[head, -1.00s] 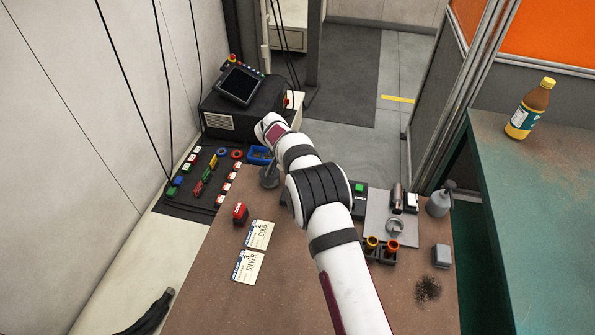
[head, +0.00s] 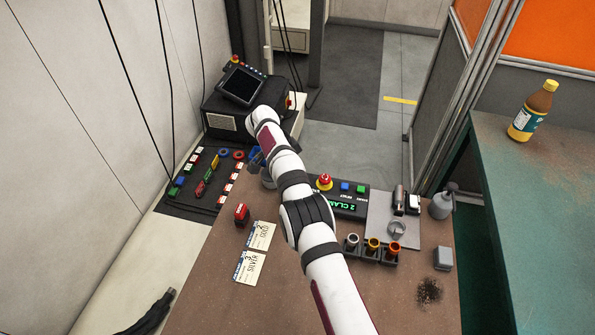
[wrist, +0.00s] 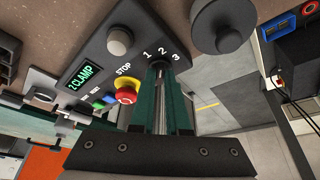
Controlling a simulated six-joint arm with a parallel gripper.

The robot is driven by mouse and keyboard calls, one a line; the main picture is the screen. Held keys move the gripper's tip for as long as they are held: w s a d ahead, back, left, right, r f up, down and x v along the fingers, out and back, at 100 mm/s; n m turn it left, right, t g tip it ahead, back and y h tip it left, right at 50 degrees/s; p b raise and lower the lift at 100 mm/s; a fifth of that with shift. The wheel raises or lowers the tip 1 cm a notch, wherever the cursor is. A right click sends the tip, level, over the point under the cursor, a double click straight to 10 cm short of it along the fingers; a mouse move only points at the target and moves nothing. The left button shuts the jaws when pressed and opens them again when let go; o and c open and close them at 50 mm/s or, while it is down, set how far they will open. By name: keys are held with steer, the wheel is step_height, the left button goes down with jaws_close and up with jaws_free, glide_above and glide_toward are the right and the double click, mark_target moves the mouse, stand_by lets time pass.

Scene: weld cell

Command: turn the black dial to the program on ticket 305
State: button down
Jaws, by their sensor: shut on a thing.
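The control panel (wrist: 105,55) fills the upper left of the wrist view. Its green display (wrist: 78,75) reads "2 CLAMP"; part of it also shows in the head view (head: 345,206). My gripper (wrist: 160,78) is shut on the black dial (wrist: 160,65) beside the marks 1, 2 and 3. The jaws hide most of the dial, so its pointing direction cannot be told. In the head view my arm hides the dial and gripper. Two paper tickets, an upper one (head: 260,236) and a lower one (head: 250,267), lie on the bench; their print is too small to read surely.
A red stop button (wrist: 126,90) and a grey knob (wrist: 119,40) are close to the jaws. A large dark round object (wrist: 222,25) stands beside the panel. The bench front is mostly clear.

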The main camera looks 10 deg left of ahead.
steer(key=c, duration=0.9)
jaws_free()
steer(key=v, duration=1.5)
steer(key=shift+s+r, duration=0.15)
steer(key=shift+r, duration=0.25)
